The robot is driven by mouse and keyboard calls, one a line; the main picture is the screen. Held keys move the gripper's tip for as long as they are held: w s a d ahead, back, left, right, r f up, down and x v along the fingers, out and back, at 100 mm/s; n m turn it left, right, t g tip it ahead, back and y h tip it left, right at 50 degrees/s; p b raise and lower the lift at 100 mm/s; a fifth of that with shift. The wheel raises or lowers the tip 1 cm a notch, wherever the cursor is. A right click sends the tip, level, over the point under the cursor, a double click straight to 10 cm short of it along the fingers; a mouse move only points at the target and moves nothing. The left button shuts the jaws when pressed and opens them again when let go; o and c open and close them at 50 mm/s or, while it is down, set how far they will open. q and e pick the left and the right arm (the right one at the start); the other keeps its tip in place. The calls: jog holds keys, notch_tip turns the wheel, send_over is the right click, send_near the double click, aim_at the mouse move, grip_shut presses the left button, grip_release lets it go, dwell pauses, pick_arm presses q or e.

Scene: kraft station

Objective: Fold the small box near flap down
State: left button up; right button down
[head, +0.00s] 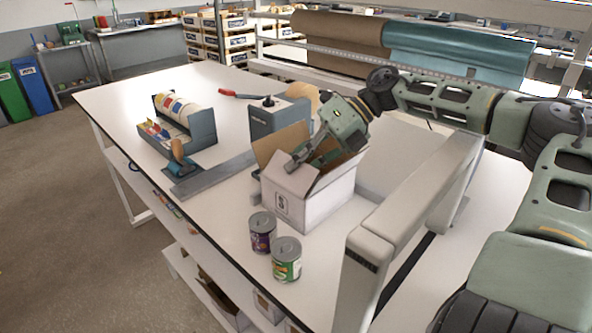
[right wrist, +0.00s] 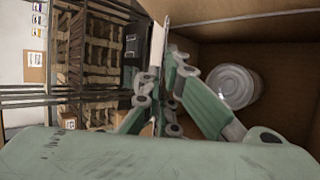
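The small box (head: 312,205) stands on the white table, white outside and brown inside, its top open. A brown flap (head: 279,143) stands up at its back left. A white near panel (head: 287,178) shows at the front, partly covered by my right gripper. My right gripper (head: 305,160) is at the box opening, over the near side. A metal can (right wrist: 235,86) lies inside the box. My left gripper is not in view.
Two cans, one purple (head: 262,232) and one green (head: 286,259), stand close in front of the box. A grey device (head: 276,117) and a tape dispenser (head: 186,120) stand behind and left. A grey frame (head: 415,190) rises at the right.

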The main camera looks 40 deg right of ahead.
dwell(0.4)
jog(key=c, duration=2)
grip_release()
jog(key=shift+d+r, duration=0.1)
jog(key=v, duration=1.1)
jog(key=shift+s+d+r, duration=0.15)
jog(key=shift+s+d, duration=0.05)
jog(key=shift+d, duration=0.1)
jog(key=shift+c, duration=0.5)
